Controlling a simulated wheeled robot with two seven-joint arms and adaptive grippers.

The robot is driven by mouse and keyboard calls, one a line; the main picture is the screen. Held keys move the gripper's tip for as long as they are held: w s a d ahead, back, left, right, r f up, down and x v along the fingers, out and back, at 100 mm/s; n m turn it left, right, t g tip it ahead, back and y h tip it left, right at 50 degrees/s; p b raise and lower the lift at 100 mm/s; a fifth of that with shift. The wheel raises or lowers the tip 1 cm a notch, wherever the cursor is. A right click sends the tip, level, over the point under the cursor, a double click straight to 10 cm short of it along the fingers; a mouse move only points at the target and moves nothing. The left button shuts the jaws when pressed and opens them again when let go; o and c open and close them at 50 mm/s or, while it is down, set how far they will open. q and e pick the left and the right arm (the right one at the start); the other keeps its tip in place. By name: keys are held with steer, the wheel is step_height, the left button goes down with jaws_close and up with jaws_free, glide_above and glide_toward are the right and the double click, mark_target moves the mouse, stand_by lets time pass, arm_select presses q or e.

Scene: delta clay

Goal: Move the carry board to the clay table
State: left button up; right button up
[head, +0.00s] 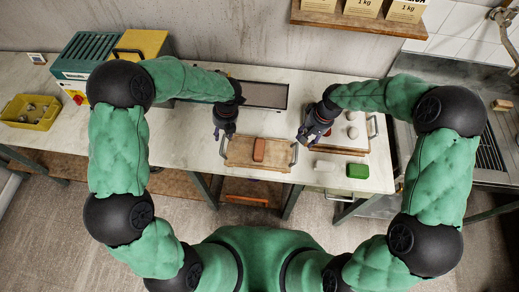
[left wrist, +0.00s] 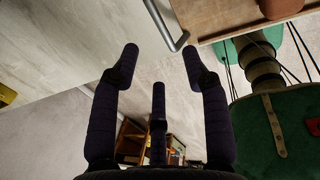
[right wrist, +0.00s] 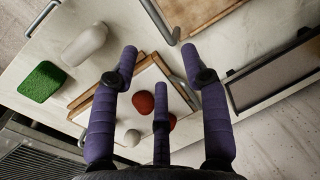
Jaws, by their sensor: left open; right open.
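The carry board (head: 240,160) appears to be the wooden board lying flat on the long pale worktop (head: 185,140). It has a metal handle at each end and a reddish-brown block (head: 259,150) on it. My left gripper (head: 224,134) is open above the board's left end, near the left handle (left wrist: 166,26); they look apart in the left wrist view. My right gripper (head: 306,138) is open between the right handle (right wrist: 160,20) and a second board. Both grippers are empty. I cannot tell which surface is the clay table.
A white-topped board (head: 347,148) with several balls and metal handles lies right of the carry board. A white piece (head: 324,166) and green block (head: 357,171) lie in front. A dark tray (head: 264,95) is behind. A yellow bin (head: 30,112) stands far left.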

mark_target(222, 144)
arm_select(q)
steer(key=f, duration=0.3)
steer(key=a+f, duration=0.1)
steer(key=f, duration=0.3)
steer(key=a+f, duration=0.1)
steer(key=f, duration=0.2)
steer(key=shift+f, duration=0.35)
arm_select(e)
steer(key=f, duration=0.3)
steer(key=a+f, duration=0.1)
steer(key=f, duration=0.3)
steer(key=a+f, duration=0.1)
steer(key=f, duration=0.2)
steer(key=shift+w+f, duration=0.1)
steer(key=shift+f, duration=0.25)
arm_select(q)
jaws_close()
arm_select(e)
steer(key=shift+a, duration=0.1)
jaws_close()
arm_select(q)
steer(key=shift+w, duration=0.1)
